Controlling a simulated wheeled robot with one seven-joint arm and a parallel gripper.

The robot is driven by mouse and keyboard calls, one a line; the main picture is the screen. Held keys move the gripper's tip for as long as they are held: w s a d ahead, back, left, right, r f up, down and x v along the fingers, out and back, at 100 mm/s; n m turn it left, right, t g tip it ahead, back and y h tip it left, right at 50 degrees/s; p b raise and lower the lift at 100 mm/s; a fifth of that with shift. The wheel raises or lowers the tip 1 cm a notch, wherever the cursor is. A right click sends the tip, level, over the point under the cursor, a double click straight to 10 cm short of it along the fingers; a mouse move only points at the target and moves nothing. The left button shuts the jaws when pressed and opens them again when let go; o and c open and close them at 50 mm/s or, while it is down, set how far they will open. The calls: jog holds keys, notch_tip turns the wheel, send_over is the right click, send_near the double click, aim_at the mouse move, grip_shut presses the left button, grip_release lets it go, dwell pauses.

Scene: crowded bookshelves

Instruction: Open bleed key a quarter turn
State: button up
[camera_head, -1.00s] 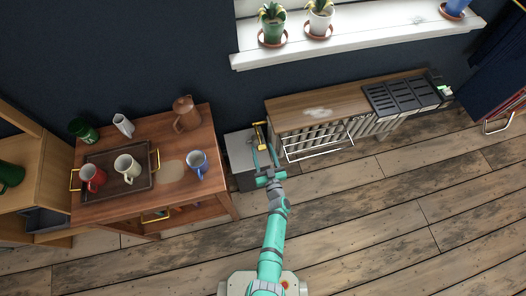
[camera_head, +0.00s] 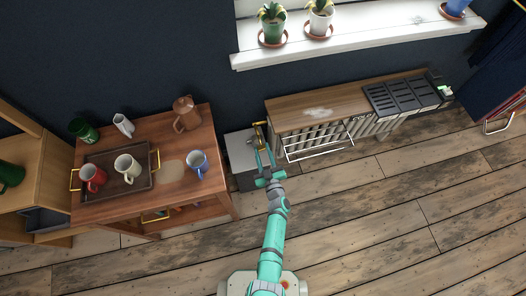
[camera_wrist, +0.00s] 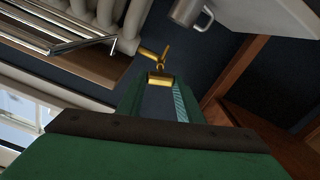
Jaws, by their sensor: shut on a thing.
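The brass bleed key (camera_wrist: 153,56) shows in the wrist view as a small piece with thin arms, just beyond my fingertips. A brass cylinder-like part (camera_wrist: 160,79) sits between the fingertips. My gripper (camera_wrist: 158,90) is shut on this brass piece, with a green finger on each side. In the head view, my gripper (camera_head: 265,156) reaches to the left end of the radiator, and the brass fitting (camera_head: 261,130) shows just above it. The key's exact angle is too small to read there.
The white radiator (camera_head: 318,138) with a towel rail and wooden top shelf (camera_head: 340,101) is to the right. A grey box (camera_head: 240,150) is left of my gripper. A wooden table (camera_head: 140,205) with mugs and a tray stands further left.

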jog(key=n, duration=0.6)
jog(key=shift+a+n, duration=0.15)
jog(key=shift+n, duration=0.15)
jog(key=n, duration=0.5)
jog(key=shift+f+n, duration=0.1)
jog(key=shift+n, duration=0.2)
jog(key=shift+s, duration=0.1)
jog(key=o, duration=1.1)
jog(key=shift+v, duration=5.4)
